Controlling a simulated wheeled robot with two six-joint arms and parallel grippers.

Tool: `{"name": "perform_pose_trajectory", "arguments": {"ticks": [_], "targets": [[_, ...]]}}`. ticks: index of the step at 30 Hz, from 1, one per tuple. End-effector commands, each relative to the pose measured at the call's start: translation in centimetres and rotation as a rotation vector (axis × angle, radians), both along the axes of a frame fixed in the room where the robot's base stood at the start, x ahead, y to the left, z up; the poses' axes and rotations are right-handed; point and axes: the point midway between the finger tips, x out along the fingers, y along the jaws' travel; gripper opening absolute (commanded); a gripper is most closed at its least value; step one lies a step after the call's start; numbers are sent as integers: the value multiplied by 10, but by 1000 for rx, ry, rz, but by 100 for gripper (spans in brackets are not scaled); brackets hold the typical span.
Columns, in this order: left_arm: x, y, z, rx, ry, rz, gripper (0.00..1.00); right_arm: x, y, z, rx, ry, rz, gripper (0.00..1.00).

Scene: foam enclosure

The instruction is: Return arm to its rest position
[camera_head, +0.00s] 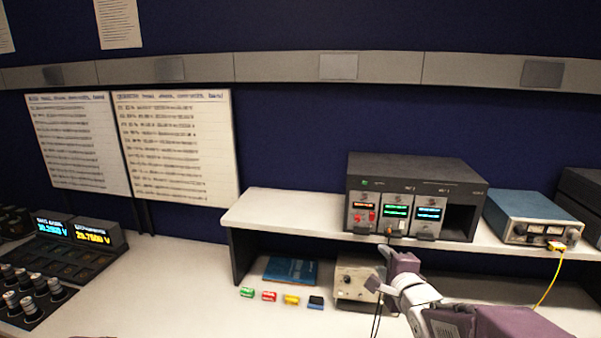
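My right arm comes in from the lower right. Its gripper (377,267) is in front of the shelf edge, below the black instrument rack (416,168). The two fingers are spread apart, and I see nothing between them. The fingers point left and toward the back. Whether they touch the shelf edge or the beige box below cannot be told. My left arm and gripper are not in the view.
A raised white shelf (280,212) carries the rack and a blue instrument (530,218) with a yellow cable (549,283). Under it are a beige box (356,283), a blue booklet (291,270) and several small coloured blocks (269,296). The white bench is clear at centre left.

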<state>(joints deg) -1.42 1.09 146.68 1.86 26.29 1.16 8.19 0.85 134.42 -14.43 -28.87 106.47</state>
Motion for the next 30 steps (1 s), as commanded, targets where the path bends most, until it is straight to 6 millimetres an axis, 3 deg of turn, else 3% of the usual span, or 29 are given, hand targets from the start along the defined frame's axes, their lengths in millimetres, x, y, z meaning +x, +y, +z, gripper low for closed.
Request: {"name": "perform_pose_trajectory", "arguments": {"ticks": [1, 4, 6, 9, 12, 15, 19, 30], "targets": [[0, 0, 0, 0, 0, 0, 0, -16, 18, -38, -111, 136, 64, 39], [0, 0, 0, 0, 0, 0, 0, -68, 39, -114, -404, 435, 265, 39], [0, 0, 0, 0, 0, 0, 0, -115, 46, -156, -603, 629, 471, 39], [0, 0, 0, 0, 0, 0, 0, -179, 46, -193, -807, 825, 790, 39], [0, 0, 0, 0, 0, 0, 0, -222, 47, -207, -930, 906, 1078, 39], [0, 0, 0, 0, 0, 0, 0, -240, 48, -210, -1015, 907, 1269, 39], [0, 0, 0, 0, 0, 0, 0, -243, 47, -210, -1074, 882, 1355, 39], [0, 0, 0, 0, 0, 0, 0, -242, 47, -210, -1080, 878, 1357, 39]]}}
